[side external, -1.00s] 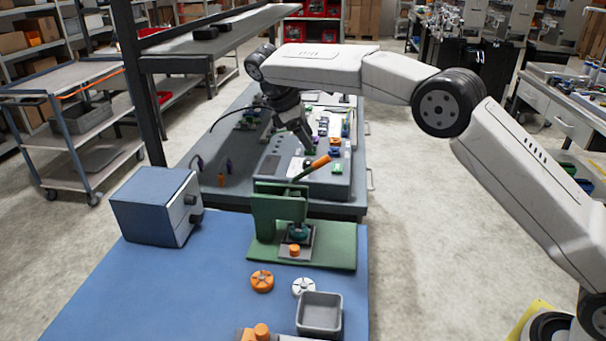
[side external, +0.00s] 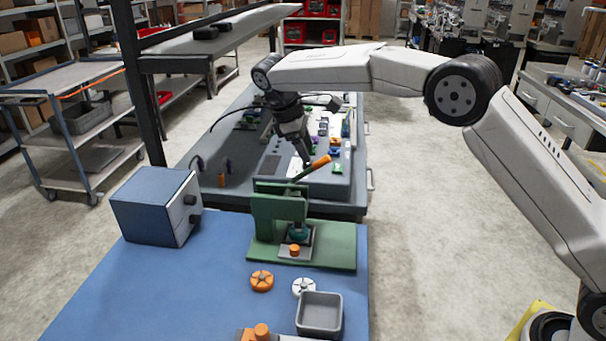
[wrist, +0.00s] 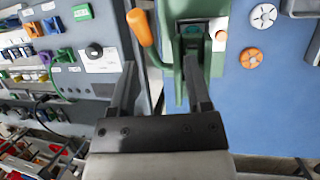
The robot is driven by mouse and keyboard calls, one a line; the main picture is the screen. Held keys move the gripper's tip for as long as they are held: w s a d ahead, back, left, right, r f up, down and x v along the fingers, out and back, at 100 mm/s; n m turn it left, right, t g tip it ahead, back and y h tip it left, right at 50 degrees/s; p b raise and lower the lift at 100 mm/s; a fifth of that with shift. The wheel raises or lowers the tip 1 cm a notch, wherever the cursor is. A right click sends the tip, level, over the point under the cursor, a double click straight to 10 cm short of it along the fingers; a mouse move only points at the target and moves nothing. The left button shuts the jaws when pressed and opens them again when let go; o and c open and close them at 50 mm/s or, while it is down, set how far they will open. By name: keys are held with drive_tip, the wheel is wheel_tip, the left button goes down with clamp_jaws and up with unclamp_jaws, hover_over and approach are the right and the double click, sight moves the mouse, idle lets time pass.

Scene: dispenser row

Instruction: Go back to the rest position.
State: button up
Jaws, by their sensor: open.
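My gripper (side external: 305,162) hangs from the arm's wrist over the near part of the grey panel, just behind the green lever press (side external: 275,215). In the wrist view its two fingers stand apart with nothing between them (wrist: 160,80). The press shows ahead of the fingers in the wrist view (wrist: 215,60), with its orange handle (wrist: 140,27) to the left. The handle also shows in the side view (side external: 320,162), close to the fingertips. From the side view I cannot tell the exact gap between them.
A blue-grey box (side external: 150,210) with knobs stands left of the press. An orange wheel (side external: 262,281), a white wheel (side external: 303,287) and a grey bin (side external: 320,316) are on the blue mat (side external: 150,300). The grey panel (side external: 325,185) with coloured parts lies behind. A raised shelf (side external: 230,38) is at back left.

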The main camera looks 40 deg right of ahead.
drive_tip(key=s+d+f+m+t+y, duration=0.1)
drive_tip(key=s+f+m, duration=0.2)
drive_tip(key=s, duration=0.6)
drive_tip(key=s+d+f+m+t+y, duration=0.1)
drive_tip(key=s+d+f+m+y, duration=0.1)
drive_tip(key=s, duration=0.7)
drive_tip(key=s+d+f+m+t+y, duration=0.1)
drive_tip(key=s+d+f+m+t, duration=0.1)
drive_tip(key=s+f, duration=0.4)
drive_tip(key=s+m, duration=0.1)
drive_tip(key=s, duration=0.3)
drive_tip(key=shift+d+m, duration=0.25)
drive_tip(key=shift+m, duration=0.15)
